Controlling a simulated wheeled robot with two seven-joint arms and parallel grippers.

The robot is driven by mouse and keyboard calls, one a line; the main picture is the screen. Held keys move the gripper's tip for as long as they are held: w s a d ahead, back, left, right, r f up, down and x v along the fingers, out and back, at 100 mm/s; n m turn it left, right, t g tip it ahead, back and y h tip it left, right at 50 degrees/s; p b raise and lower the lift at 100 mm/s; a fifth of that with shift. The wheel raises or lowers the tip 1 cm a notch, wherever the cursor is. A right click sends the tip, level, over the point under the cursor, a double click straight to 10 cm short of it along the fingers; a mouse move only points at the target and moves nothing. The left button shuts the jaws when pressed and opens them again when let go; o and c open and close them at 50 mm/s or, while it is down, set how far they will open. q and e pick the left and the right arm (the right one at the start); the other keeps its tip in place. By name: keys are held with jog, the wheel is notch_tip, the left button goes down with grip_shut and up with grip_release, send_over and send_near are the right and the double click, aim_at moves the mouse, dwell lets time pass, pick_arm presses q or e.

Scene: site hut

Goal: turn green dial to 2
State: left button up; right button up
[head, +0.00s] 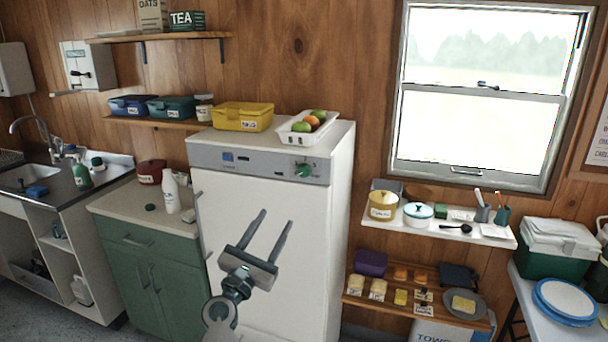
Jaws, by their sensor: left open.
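The green dial (303,170) sits on the grey control strip (262,163) at the top of the white fridge-like appliance (262,215), right of the strip's middle. Small marks surround the dial, too small to read. My left gripper (267,228) is in front of the appliance's door, below and left of the dial. Its two fingers are spread apart, point up and hold nothing. It is apart from the dial. My right gripper is out of view.
A yellow lunch box (243,117) and a white tray (297,133) of fruit stand on top of the appliance. A green cabinet (150,265) with a white bottle (172,192) stands at left. Shelves with a cream pot (383,206) are at right under the window.

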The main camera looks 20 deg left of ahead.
pick_arm(q)
jog(key=shift+w, duration=0.1)
jog(key=p, duration=0.3)
send_near(303, 173)
jog(key=x, duration=0.8)
jog(key=c, duration=1)
